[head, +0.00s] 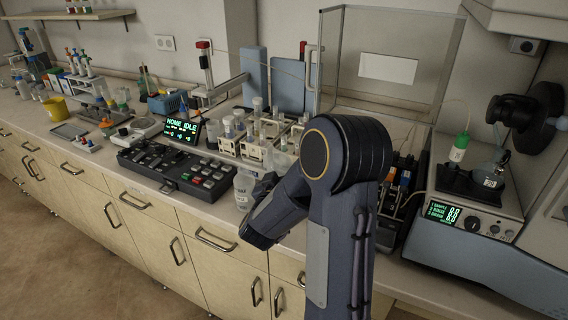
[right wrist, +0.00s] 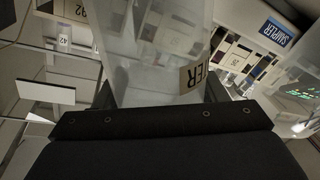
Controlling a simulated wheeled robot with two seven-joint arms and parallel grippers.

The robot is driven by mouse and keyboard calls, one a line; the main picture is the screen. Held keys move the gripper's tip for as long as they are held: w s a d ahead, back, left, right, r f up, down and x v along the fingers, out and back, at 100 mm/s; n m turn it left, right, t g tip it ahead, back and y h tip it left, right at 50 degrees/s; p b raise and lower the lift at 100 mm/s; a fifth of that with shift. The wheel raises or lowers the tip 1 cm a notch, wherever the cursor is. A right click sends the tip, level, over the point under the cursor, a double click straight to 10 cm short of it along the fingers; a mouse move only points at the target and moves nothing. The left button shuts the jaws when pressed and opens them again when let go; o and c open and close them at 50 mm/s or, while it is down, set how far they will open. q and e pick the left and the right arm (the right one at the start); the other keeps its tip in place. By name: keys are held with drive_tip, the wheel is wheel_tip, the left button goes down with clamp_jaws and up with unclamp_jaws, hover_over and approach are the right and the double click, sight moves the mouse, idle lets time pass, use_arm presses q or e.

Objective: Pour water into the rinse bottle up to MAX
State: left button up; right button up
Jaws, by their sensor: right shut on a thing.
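A clear, translucent vessel (head: 244,188) with a small pale label is at the counter's front, just left of my right gripper (head: 262,186). My arm partly hides the gripper and its fingertips in the head view. In the right wrist view a large translucent vessel (right wrist: 155,65) fills the space ahead of my right gripper, which is shut on it. A water level or a MAX mark cannot be made out. A white bottle with a green cap (head: 459,147) stands on the instrument at the right; I cannot tell which is the rinse bottle. My left gripper is out of view.
Racks of vials (head: 262,135) stand close behind the vessel. A dark control panel (head: 175,167) with a lit screen (head: 183,130) lies to its left. A clear enclosure (head: 388,68) stands at the back right. A yellow cup (head: 55,108) is far left. The floor in front is clear.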

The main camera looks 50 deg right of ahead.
sight(285, 161)
drive_tip(key=n+p, duration=0.2)
drive_tip(key=n, duration=0.1)
drive_tip(key=shift+w+a+r+n+p, duration=0.2)
drive_tip(key=shift+w+r+n+p, duration=0.1)
drive_tip(key=shift+r+p, duration=0.1)
drive_tip(key=shift+w+f+n+p, duration=0.15)
drive_tip(key=shift+n+p, duration=0.4)
drive_tip(key=shift+n, duration=0.35)
drive_tip(key=shift+r+p, duration=0.25)
drive_tip(key=shift+p, duration=0.05)
drive_tip(key=shift+s+r+n+p, duration=0.3)
drive_tip(key=shift+r+n+p, duration=0.15)
drive_tip(key=shift+n+p, duration=0.5)
drive_tip(key=shift+s+d+r+n+t+p, duration=0.15)
drive_tip(key=shift+r+n+t+p, duration=0.25)
drive_tip(key=shift+r+n+p, duration=0.5)
idle(4.2)
